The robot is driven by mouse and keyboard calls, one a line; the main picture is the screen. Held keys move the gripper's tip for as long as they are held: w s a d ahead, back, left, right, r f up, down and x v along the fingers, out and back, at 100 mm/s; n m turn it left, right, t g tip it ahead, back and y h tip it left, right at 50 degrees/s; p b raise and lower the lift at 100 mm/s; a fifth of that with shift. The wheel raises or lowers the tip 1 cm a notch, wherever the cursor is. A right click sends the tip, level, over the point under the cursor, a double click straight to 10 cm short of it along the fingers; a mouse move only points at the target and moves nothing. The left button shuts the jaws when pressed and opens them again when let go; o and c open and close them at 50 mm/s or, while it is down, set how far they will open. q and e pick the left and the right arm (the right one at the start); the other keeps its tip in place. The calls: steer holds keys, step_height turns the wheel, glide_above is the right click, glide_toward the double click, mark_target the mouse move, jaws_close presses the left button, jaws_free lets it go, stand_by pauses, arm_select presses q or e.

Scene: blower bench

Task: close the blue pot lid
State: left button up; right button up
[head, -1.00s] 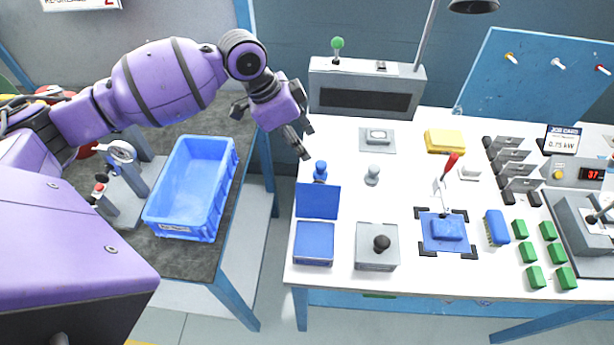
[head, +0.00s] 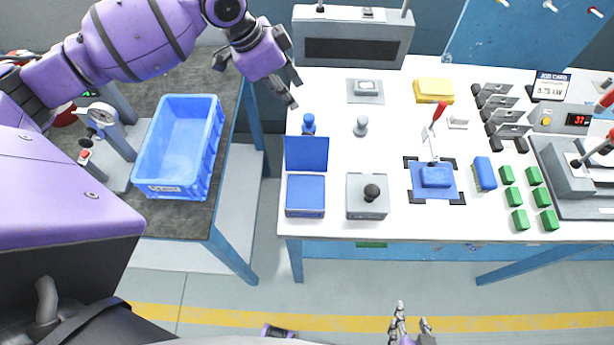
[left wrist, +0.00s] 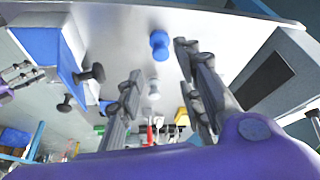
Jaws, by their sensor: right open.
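The blue pot (head: 305,196) is a square box near the front left corner of the white bench. Its blue lid (head: 306,153) stands up at the pot's back edge, open. In the left wrist view the lid (left wrist: 46,45) is at upper left, with a black knob (left wrist: 92,73) on its outer side. My left gripper (head: 292,90) is open and empty, above the bench's left edge, behind the lid and apart from it. It also shows in the left wrist view (left wrist: 162,62). My right gripper (head: 411,322) is open and empty, low in front of the bench.
A blue peg (head: 308,124) stands just behind the lid, a grey peg (head: 361,126) to its right. A grey pot (head: 367,208) with black knob sits right of the blue pot. A blue crate (head: 150,170) stands on the dark left table. A grey box (head: 352,22) is at the back.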

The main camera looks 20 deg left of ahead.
arm_select(q)
steer(key=w+d+r, duration=0.1)
steer(key=d+r, duration=0.1)
steer(key=w+d+r, duration=0.1)
steer(key=d+r, duration=0.1)
steer(key=w+d+r, duration=0.2)
jaws_close()
steer(key=f+n+g+y, duration=0.1)
steer(key=f+n, duration=0.2)
steer(key=n, duration=0.1)
steer(key=s+f+n+g+y, duration=0.1)
steer(key=f+n, duration=0.3)
steer(key=n, duration=0.1)
steer(key=s+f+n+y, duration=0.1)
steer(key=f+n, duration=0.2)
steer(key=n, duration=0.2)
steer(key=shift+a+f+g+y, duration=0.2)
steer(key=shift+a+g+y, duration=0.15)
steer(key=shift+g+y, duration=0.05)
steer(key=s, duration=0.1)
steer(key=s+r, duration=0.1)
steer(key=s+d+p, duration=0.1)
steer(key=shift+s+r, duration=0.15)
steer(key=shift+r, duration=0.05)
arm_select(e)
steer(key=shift+w+a+r, duration=0.25)
steer(key=shift+a+r, duration=0.1)
steer(key=shift+r, duration=0.2)
